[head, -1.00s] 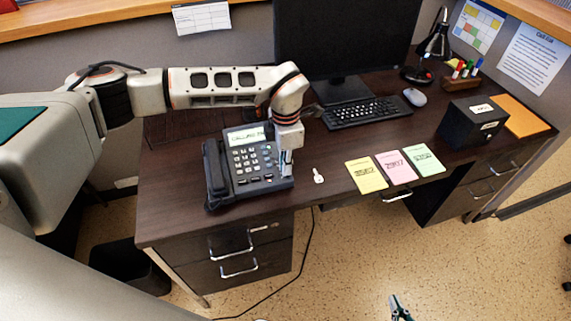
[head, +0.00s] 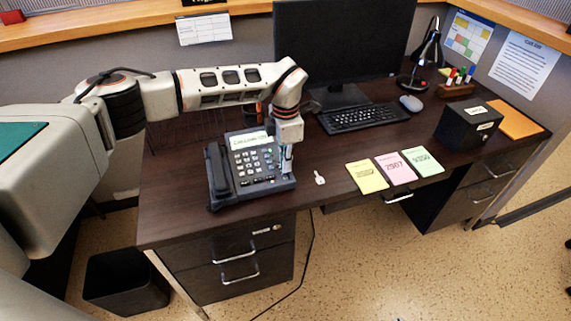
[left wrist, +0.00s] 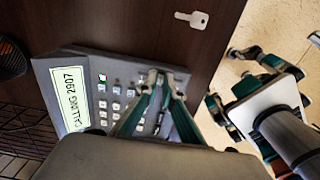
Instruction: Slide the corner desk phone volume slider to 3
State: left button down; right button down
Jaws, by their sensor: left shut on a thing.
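The desk phone (head: 248,167) stands on the left part of the dark desk, its handset at its left side. Its lit display (left wrist: 73,101) reads "CALLING 2907" in the left wrist view. My left gripper (head: 287,166) points down at the right side of the phone's face. In the left wrist view its fingertips (left wrist: 160,78) come together low over the phone, right of the keypad. They are shut on the volume slider's small knob, which the fingers hide. The slider's marks cannot be read.
A small white key (head: 319,178) lies just right of the phone. Yellow (head: 367,177), pink (head: 396,168) and green (head: 423,161) cards lie farther right. A keyboard (head: 362,117), a monitor and a black box (head: 469,125) stand behind.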

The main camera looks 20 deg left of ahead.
pick_arm(q)
jog(key=c, duration=2.2)
grip_release()
jog(key=shift+o, duration=0.2)
pick_arm(e)
jog(key=shift+f, duration=0.1)
jog(key=shift+f, duration=0.1)
pick_arm(q)
jog(key=shift+r, duration=0.2)
notch_tip(320, 180, up, 12)
jog(key=shift+f, duration=0.15)
pick_arm(e)
jog(key=shift+s+f, duration=0.1)
jog(key=shift+s, duration=0.15)
